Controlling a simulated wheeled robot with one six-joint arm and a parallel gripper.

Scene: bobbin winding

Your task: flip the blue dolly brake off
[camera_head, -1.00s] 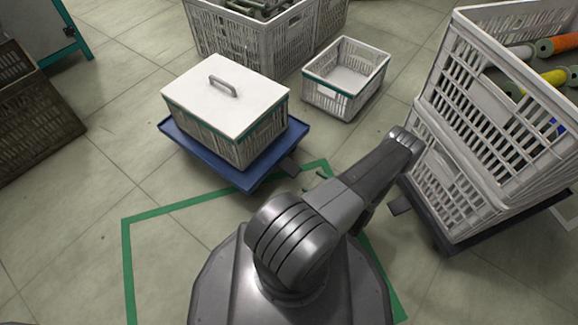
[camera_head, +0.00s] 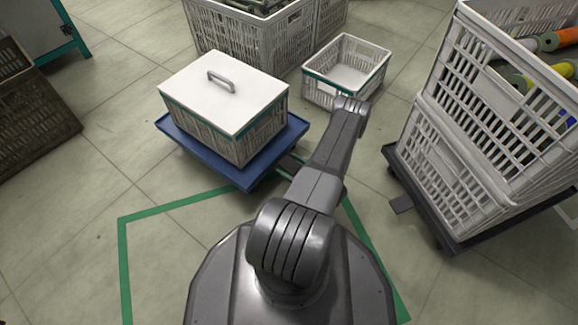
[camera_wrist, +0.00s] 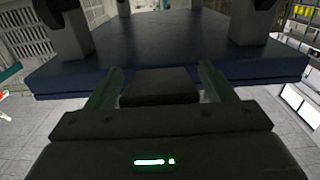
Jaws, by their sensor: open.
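The blue dolly (camera_head: 240,178) stands on the floor left of my arm in the head view, carrying a lidded crate. A dark, flat block, seemingly the brake pedal (camera_wrist: 160,87), juts from that edge. My gripper (camera_wrist: 161,69) is open, with one greenish finger on each side of the block. I see gaps beside the block; whether anything touches is unclear. In the head view the forearm largely hides my gripper, and the pedal is hard to make out.
The white-lidded crate (camera_head: 225,92) sits on the blue dolly. A small empty crate (camera_head: 345,72) stands behind my arm. Stacked white crates with coloured bobbins (camera_head: 490,120) stand on a dark dolly (camera_head: 425,205) at right. Green tape (camera_head: 124,260) marks the open floor in front.

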